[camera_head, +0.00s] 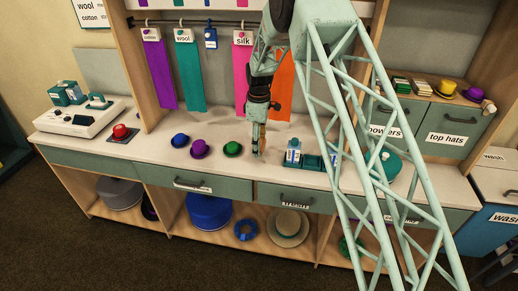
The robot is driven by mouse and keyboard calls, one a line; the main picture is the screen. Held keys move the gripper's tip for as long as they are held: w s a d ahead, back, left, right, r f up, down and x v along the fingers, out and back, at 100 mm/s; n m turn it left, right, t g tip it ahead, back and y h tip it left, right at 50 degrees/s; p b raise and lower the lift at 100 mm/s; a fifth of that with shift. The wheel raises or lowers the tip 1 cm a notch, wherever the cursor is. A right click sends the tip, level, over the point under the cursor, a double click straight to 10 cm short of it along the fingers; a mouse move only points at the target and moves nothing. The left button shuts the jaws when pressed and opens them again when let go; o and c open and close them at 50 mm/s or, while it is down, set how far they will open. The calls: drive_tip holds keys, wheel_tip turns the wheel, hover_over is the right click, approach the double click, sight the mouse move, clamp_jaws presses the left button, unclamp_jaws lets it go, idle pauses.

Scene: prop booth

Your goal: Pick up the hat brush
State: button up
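I cannot make out the hat brush anywhere else for certain. Whether the fingers are open or shut does not show.
A blue-and-white carton (293,151) stands to the right. Coloured fabric strips hang behind. A white machine (80,116) and red button (120,131) are at the left.

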drive_tip(key=s+d, duration=0.2)
drive_tip(key=s, duration=0.5)
drive_tip(key=s+d+r, duration=0.1)
drive_tip(key=s+d, duration=0.1)
drive_tip(key=s, duration=0.6)
drive_tip(key=shift+s+d+r+p, duration=0.2)
drive_tip(key=shift+r+p, duration=0.1)
drive_tip(key=shift+o, duration=1.1)
drive_tip(key=d+m, duration=0.2)
drive_tip(key=d, duration=0.3)
drive_tip(key=s+d+f+m, duration=0.1)
drive_tip(key=d+m, duration=0.2)
drive_tip(key=d, duration=0.2)
drive_tip(key=d+m, duration=0.3)
drive_tip(key=d, duration=0.2)
drive_tip(key=shift+s+f, duration=0.2)
drive_tip(key=shift+c, duration=0.2)
drive_tip(key=s+d+m, duration=0.2)
drive_tip(key=d+m, duration=0.2)
drive_tip(key=d, duration=0.2)
drive_tip(key=s+d+f+m, duration=0.1)
drive_tip(key=s+d+m, duration=0.1)
drive_tip(key=d+m, duration=0.2)
drive_tip(key=d, duration=0.3)
drive_tip(key=shift+s+d, duration=0.25)
drive_tip(key=shift+d, duration=0.05)
